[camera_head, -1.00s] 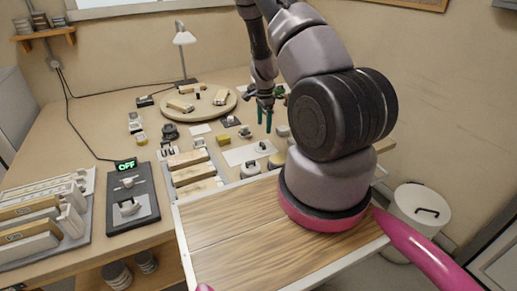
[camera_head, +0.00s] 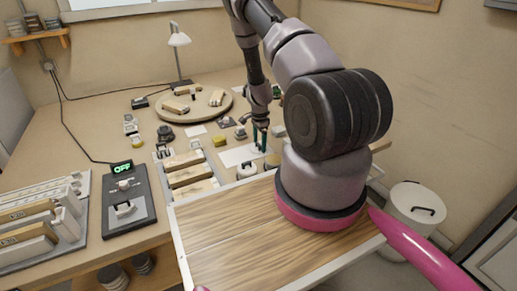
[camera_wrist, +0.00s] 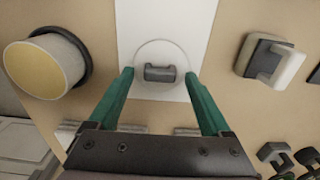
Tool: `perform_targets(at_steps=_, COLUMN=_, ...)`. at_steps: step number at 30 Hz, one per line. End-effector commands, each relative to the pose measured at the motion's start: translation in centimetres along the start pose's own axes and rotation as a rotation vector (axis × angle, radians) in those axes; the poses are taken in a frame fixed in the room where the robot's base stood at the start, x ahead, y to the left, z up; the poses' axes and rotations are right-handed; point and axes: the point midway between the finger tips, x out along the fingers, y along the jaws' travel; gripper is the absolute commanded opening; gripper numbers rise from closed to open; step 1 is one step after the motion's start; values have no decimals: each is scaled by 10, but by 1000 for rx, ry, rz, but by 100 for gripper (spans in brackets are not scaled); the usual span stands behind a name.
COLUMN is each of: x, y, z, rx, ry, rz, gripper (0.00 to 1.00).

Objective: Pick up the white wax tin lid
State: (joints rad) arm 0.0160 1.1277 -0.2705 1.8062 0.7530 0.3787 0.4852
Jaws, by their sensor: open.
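The white wax tin lid (camera_wrist: 160,52) is a round white disc with a dark grey bar-shaped knob (camera_wrist: 160,73) on top. It lies on a white sheet (camera_wrist: 205,25), which also shows in the head view (camera_head: 232,157). My gripper (camera_wrist: 158,76) is open, with its two green fingers on either side of the lid's knob in the wrist view. Whether the fingers touch the lid, I cannot tell. In the head view my gripper (camera_head: 261,148) is low over the sheet and largely hides the lid.
In the wrist view a yellow-topped round tin (camera_wrist: 42,70) is left of the sheet, and a grey-white block (camera_wrist: 270,60) is right of it. A round wooden board (camera_head: 190,110) stands further back. A switch box reading OFF (camera_head: 128,205) is at the left.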

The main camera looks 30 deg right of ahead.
Motion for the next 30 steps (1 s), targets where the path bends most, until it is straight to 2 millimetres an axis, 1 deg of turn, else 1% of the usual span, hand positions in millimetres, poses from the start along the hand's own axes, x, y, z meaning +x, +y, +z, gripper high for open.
perform_targets(at_steps=1, x=0, y=0, z=0, rx=0, ry=0, rz=0, gripper=79)
perform_targets(at_steps=2, x=0, y=0, z=0, rx=0, ry=0, rz=0, gripper=67)
perform_targets(at_steps=3, x=0, y=0, z=0, rx=0, ry=0, rz=0, gripper=52)
perform_targets(at_steps=5, x=0, y=0, z=0, rx=0, ry=0, rz=0, gripper=29)
perform_targets(at_steps=6, x=0, y=0, z=0, rx=0, ry=0, rz=0, gripper=14)
perform_targets(at_steps=7, x=0, y=0, z=0, rx=0, ry=0, rz=0, gripper=2)
perform_targets(at_steps=8, x=0, y=0, z=0, rx=0, ry=0, rz=0, gripper=0)
perform_targets(at_steps=14, x=-1, y=0, z=0, rx=0, ry=0, rz=0, gripper=0)
perform_targets(at_steps=17, x=-6, y=-1, z=0, rx=0, ry=0, rz=-1, gripper=0)
perform_targets(at_steps=20, x=-20, y=-1, z=0, rx=0, ry=0, rz=-3, gripper=0)
perform_targets(at_steps=27, x=-69, y=-1, z=0, rx=0, ry=1, rz=-2, gripper=0)
perform_targets(at_steps=30, x=-85, y=0, z=0, rx=-1, ry=1, rz=-2, gripper=0)
